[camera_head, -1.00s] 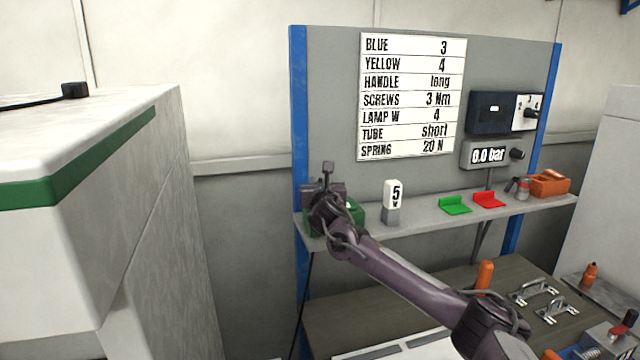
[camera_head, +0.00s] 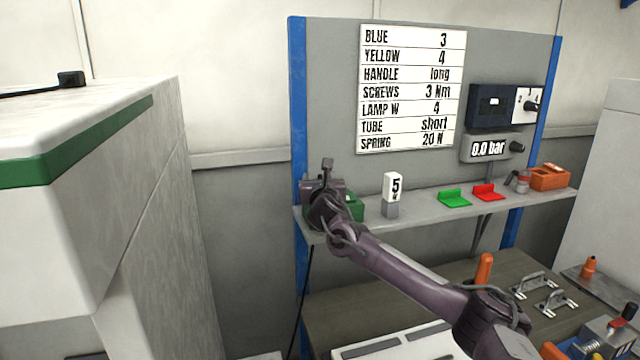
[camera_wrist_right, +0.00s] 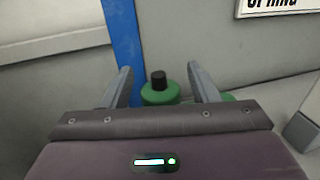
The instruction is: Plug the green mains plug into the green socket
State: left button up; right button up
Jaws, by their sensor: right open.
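A round green body with a black top (camera_wrist_right: 158,84) stands between the fingers of my right gripper (camera_wrist_right: 163,88) in the wrist view. It looks like the green plug, but its lower part is hidden. My right gripper is open, with a finger on each side and visible gaps. In the head view my right gripper (camera_head: 326,188) is over the left end of the shelf, in front of a green holder or box (camera_head: 354,208) that it partly hides. I cannot make out a green socket for certain. My left gripper is out of view.
The grey shelf (camera_head: 420,212) also bears a white block marked 5 (camera_head: 393,187), a green bracket (camera_head: 454,198), a red bracket (camera_head: 488,192) and an orange box (camera_head: 549,178). A white cabinet with a green stripe (camera_head: 90,140) stands at left, with a black cabled piece (camera_head: 71,78) on top.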

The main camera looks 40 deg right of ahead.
jog(key=b+v, duration=0.3)
jog(key=v, duration=0.4)
jog(key=shift+s+a, duration=0.2)
jog(key=shift+s, duration=0.05)
dwell(0.4)
